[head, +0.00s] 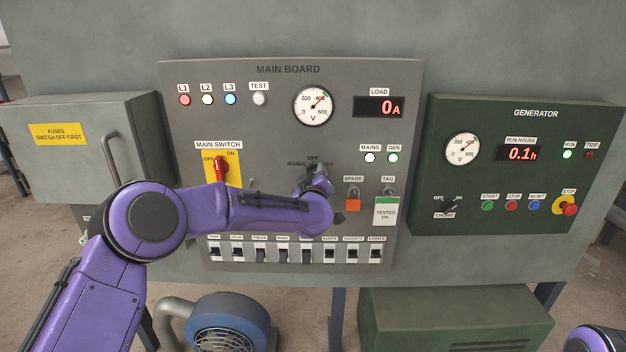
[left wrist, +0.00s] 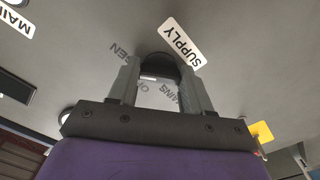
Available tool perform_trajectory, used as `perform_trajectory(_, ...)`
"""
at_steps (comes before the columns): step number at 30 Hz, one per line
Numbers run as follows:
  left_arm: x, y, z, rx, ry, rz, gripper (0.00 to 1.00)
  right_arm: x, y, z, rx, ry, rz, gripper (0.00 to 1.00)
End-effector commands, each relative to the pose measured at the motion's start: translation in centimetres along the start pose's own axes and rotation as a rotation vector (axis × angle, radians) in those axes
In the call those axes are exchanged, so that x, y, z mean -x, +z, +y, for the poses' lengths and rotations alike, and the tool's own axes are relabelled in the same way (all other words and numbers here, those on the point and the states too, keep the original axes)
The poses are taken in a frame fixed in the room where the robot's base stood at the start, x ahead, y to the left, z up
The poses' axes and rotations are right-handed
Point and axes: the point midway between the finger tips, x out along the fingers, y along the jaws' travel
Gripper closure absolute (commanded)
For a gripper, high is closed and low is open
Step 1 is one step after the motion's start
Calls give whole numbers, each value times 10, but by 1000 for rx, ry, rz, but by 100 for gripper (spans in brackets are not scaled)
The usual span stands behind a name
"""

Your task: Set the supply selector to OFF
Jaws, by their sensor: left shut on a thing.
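The supply selector is a dark knob on the main board (head: 440,75), largely hidden in the head view by my left gripper (head: 317,180). The words OFF, MAINS and GEN show around it. In the left wrist view the black knob (left wrist: 160,65) sits between the two fingers of my left gripper (left wrist: 160,75), which are shut on it. The SUPPLY label (left wrist: 183,45) is beside it, and a small white mark shows near the knob's edge. I cannot tell for sure which position the knob points to. My right gripper is out of view.
The red main switch handle (head: 221,168) is left of the selector. An orange padlock (head: 353,200) and a TESTED OK tag (head: 387,212) hang to the right. A row of breakers (head: 307,252) lies below my left arm. The load display (head: 380,107) reads 0 A.

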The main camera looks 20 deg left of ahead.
Motion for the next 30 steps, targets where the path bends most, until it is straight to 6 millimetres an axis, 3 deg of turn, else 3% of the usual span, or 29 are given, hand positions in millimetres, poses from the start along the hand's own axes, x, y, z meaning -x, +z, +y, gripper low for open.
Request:
perform_trajectory(18, 0, 3, -3, 551, -1, 1, 82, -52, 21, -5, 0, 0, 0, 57)
perform_trajectory(30, 0, 2, -1, 833, -2, 0, 82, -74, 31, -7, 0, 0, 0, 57)
